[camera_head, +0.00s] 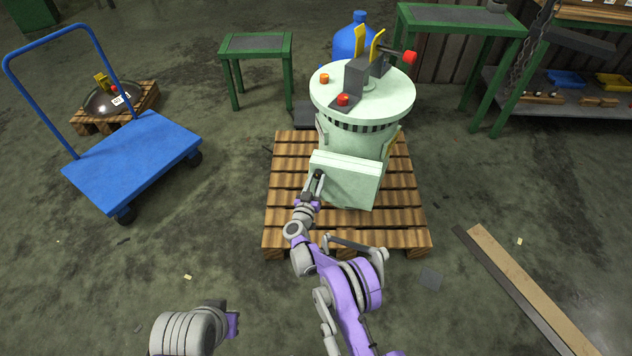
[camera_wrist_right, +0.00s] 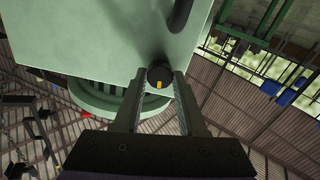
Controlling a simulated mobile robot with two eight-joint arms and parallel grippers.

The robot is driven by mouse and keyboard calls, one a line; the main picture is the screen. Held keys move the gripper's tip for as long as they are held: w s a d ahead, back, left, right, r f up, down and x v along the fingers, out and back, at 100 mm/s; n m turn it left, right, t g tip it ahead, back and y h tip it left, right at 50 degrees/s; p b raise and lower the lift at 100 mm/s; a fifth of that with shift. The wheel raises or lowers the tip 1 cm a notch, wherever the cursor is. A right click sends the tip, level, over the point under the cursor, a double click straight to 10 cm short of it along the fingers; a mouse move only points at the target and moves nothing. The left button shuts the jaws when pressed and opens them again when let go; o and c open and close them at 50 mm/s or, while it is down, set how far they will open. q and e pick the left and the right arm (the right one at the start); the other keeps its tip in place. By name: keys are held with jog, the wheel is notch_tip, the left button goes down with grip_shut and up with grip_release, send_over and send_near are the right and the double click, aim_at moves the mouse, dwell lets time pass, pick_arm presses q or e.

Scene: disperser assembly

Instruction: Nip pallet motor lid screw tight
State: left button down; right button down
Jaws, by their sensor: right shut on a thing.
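The pale green motor (camera_head: 350,135) stands upright on a wooden pallet (camera_head: 400,210). Its box-shaped lid (camera_head: 350,185) is on the side facing me. It also fills the upper left of the right wrist view (camera_wrist_right: 80,35). A dark round screw knob (camera_wrist_right: 160,75) with a yellow mark sits at the lid's edge in the right wrist view. My right gripper (camera_head: 316,178) is at the lid's left side, with its two fingers (camera_wrist_right: 160,92) shut on the knob. My left gripper is not in view; only part of my left arm shows at the bottom.
A blue cart (camera_head: 135,160) stands at left, near a small pallet with a dark dome (camera_head: 112,98). Green tables (camera_head: 255,45) stand behind. Long planks (camera_head: 525,285) lie on the floor at right. The floor around the motor's pallet is mostly clear.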

jog(key=shift+f+m+b, duration=0.1)
jog(key=shift+m+b, duration=0.8)
jog(key=shift+m, duration=0.3)
jog(key=shift+m+b, duration=0.5)
jog(key=shift+m, duration=0.4)
jog(key=m+b, duration=0.1)
jog(key=m, duration=0.3)
jog(key=shift+m, duration=0.3)
jog(key=m+b, duration=0.1)
jog(key=m, duration=0.2)
jog(key=shift+m, duration=0.3)
jog(key=m, duration=0.3)
jog(key=shift+m, duration=0.3)
jog(key=m, duration=0.6)
jog(key=shift+m+b, duration=0.3)
jog(key=shift+m, duration=0.1)
